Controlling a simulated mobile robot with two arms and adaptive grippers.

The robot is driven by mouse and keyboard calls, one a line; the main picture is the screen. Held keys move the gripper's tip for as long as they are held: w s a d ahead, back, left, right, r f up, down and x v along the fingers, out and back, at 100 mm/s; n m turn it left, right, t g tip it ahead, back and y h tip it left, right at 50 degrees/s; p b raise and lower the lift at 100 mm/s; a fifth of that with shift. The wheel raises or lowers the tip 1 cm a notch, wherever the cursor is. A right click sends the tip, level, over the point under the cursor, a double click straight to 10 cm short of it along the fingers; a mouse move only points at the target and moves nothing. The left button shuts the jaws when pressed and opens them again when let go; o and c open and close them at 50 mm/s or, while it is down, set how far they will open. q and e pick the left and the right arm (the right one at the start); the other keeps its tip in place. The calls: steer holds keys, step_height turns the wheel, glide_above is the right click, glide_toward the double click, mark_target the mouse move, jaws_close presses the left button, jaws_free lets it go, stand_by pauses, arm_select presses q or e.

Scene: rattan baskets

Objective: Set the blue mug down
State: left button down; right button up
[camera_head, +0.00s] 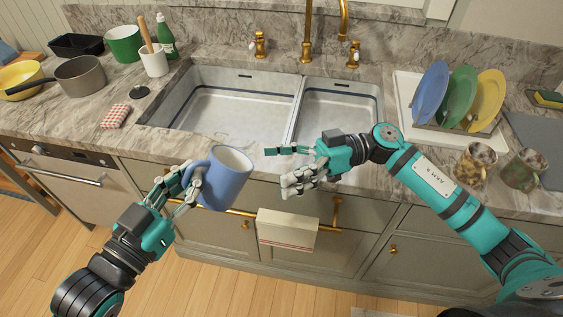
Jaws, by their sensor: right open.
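A blue mug (226,184) with a white inside is in my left gripper (190,187), in front of the sink's counter edge. The mug is tilted a little. The fingers of my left gripper are at its handle side, and the gripper looks shut on the mug. My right gripper (288,166) is open and empty, to the right of the mug, over the front counter edge below the sink divider. A clear gap lies between it and the mug.
A double sink (240,75) is behind both grippers. A dish rack with plates (433,88) and two speckled mugs (478,160) stand at right. A checked cloth (116,116) and grey pot (80,77) are at left. The counter left of the sink has free room.

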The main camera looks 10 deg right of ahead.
mark_target(216, 178)
steer(key=a, duration=1.2)
steer(key=shift+s+r, duration=0.2)
arm_select(q)
steer(key=shift+r, duration=0.1)
arm_select(e)
steer(key=shift+d, duration=0.1)
steer(key=c, duration=1.4)
arm_select(q)
steer(key=c, duration=1.4)
jaws_free()
arm_select(e)
steer(key=shift+c, duration=0.2)
